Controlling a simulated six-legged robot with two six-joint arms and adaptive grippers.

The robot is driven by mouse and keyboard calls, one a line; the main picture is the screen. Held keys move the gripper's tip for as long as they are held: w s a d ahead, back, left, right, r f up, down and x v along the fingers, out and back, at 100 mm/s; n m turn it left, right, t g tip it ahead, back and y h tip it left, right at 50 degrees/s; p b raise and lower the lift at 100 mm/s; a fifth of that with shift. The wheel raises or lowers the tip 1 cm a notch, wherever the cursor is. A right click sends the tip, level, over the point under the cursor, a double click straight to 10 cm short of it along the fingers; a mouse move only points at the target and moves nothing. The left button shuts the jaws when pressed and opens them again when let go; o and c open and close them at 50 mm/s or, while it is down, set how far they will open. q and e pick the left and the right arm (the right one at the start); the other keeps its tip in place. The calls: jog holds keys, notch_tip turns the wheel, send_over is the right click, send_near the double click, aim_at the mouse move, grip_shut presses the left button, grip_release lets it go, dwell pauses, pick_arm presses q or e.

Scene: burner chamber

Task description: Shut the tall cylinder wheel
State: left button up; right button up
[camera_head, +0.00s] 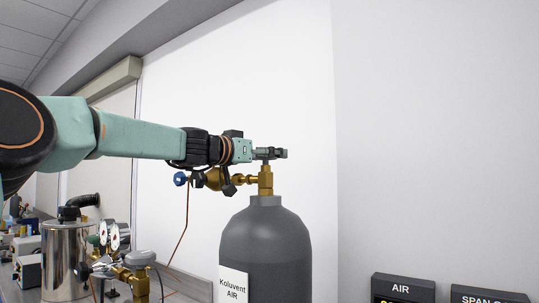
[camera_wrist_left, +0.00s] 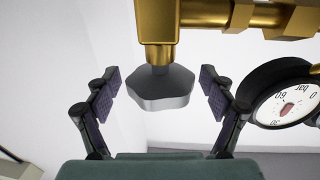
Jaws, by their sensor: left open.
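The tall dark grey cylinder (camera_head: 265,250) bears a label reading "Koluvent AIR". A brass valve (camera_head: 265,180) stands on its top. The grey lobed wheel (camera_wrist_left: 161,88) on the brass valve body (camera_wrist_left: 158,25) shows in the left wrist view; in the head view my gripper hides it. My left gripper (camera_head: 272,153) is at the top of the valve. In the left wrist view its two open fingers (camera_wrist_left: 160,100) stand on either side of the wheel, with a gap on each side. My right gripper is not in view.
A brass regulator (camera_head: 215,180) with a blue knob (camera_head: 180,179) sits left of the valve, close under my left wrist. A pressure gauge (camera_wrist_left: 290,100) is close to the right finger. A steel canister (camera_head: 65,255) and gauges stand at lower left. Signs (camera_head: 402,287) are at lower right.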

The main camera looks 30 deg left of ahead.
pick_arm(q)
jog(key=shift+w, duration=0.1)
jog(key=shift+s+a+r, duration=0.1)
jog(key=shift+s, duration=0.2)
jog(key=c, duration=0.3)
jog(key=shift+w, duration=0.15)
jog(key=c, duration=0.9)
jog(key=shift+o, duration=0.2)
